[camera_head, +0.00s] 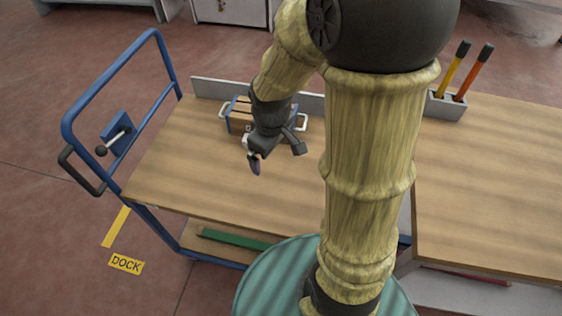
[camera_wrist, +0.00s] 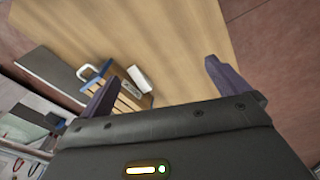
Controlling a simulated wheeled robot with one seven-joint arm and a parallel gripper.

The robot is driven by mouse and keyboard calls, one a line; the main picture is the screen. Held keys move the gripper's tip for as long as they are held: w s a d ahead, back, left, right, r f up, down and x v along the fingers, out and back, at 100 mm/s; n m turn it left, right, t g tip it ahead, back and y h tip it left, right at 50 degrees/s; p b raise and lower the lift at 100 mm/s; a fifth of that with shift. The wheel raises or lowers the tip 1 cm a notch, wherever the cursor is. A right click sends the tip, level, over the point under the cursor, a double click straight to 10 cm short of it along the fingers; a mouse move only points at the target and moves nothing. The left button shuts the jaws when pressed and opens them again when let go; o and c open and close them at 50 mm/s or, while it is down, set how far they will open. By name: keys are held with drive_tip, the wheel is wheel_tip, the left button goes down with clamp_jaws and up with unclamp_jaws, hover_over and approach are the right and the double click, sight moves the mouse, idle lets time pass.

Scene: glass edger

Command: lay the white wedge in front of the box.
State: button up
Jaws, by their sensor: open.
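The wooden box (camera_head: 238,118) with blue edging and white handles stands at the back of the bench top, partly hidden by my arm in the head view. It also shows in the wrist view (camera_wrist: 128,98), beyond my left-hand finger. The white wedge (camera_wrist: 140,79) lies on the wood close beside the box's front face; I cannot tell whether they touch. In the head view my gripper mostly hides the wedge. My gripper (camera_head: 262,160) is just in front of the box, above the bench. Its two purple fingers (camera_wrist: 161,72) are wide apart with nothing between them.
The wooden top (camera_head: 200,165) is clear left of and in front of the box. A grey rail (camera_head: 210,88) runs along its back edge. A blue cart handle (camera_head: 95,95) stands at the left. A grey holder (camera_head: 447,107) with orange- and yellow-handled tools stands at the back right.

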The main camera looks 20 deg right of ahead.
drive_tip(key=s+m, duration=0.1)
drive_tip(key=m, duration=0.1)
drive_tip(key=s+m, duration=0.2)
drive_tip(key=s+r+m, duration=0.1)
drive_tip(key=s+m, duration=0.1)
drive_tip(key=shift+s+d+m+t, duration=0.25)
drive_tip(key=shift+m+t, duration=0.15)
idle(0.8)
